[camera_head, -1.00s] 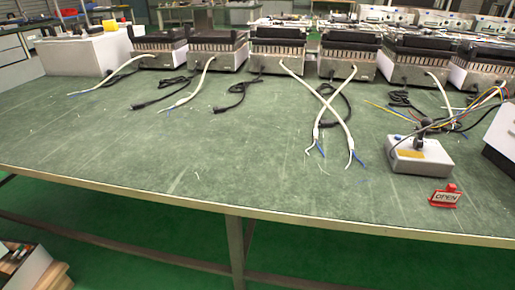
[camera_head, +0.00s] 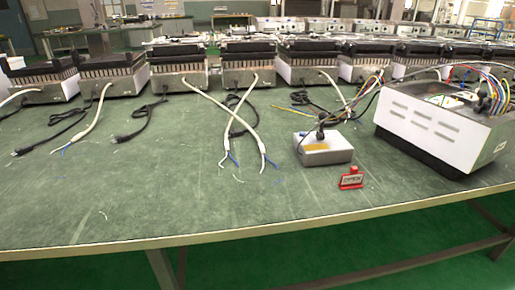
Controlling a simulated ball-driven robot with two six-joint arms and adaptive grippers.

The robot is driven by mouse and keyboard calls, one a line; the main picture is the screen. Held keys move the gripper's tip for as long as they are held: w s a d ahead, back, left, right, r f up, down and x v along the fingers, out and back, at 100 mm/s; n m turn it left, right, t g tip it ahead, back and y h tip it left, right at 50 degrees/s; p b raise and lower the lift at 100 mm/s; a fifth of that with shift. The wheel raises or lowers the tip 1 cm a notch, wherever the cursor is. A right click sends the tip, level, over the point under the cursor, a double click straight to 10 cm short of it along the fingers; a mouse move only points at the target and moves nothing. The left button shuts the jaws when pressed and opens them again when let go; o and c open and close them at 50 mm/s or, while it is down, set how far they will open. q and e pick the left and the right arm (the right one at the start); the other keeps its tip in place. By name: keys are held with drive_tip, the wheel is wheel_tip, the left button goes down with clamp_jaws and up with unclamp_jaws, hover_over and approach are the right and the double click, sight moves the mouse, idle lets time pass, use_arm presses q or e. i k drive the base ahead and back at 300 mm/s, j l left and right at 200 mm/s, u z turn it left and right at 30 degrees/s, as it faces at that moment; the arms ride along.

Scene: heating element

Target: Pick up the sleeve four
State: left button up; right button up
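Several white sleeved cables run from the row of heating units onto the green bench. One sleeve (camera_head: 95,120) at the left ends in blue and white wire tips. Two sleeves cross near the middle: one (camera_head: 216,104) runs down to the right, the other (camera_head: 243,101) down to the left, and both end in bare wires. Another sleeve (camera_head: 334,87) lies further right, among black and coloured wires. No number shows on any sleeve, so I cannot tell which is sleeve four. Neither gripper is in view.
A grey box with a black knob (camera_head: 325,151) and a red-framed sign (camera_head: 351,179) stand near the front edge. An open white unit with coloured wires (camera_head: 440,130) stands at the right. Black plug cords (camera_head: 143,126) lie between the sleeves. The green bench's (camera_head: 140,200) front left is clear.

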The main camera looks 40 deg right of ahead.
sight(226, 143)
drive_tip(key=z, duration=0.9)
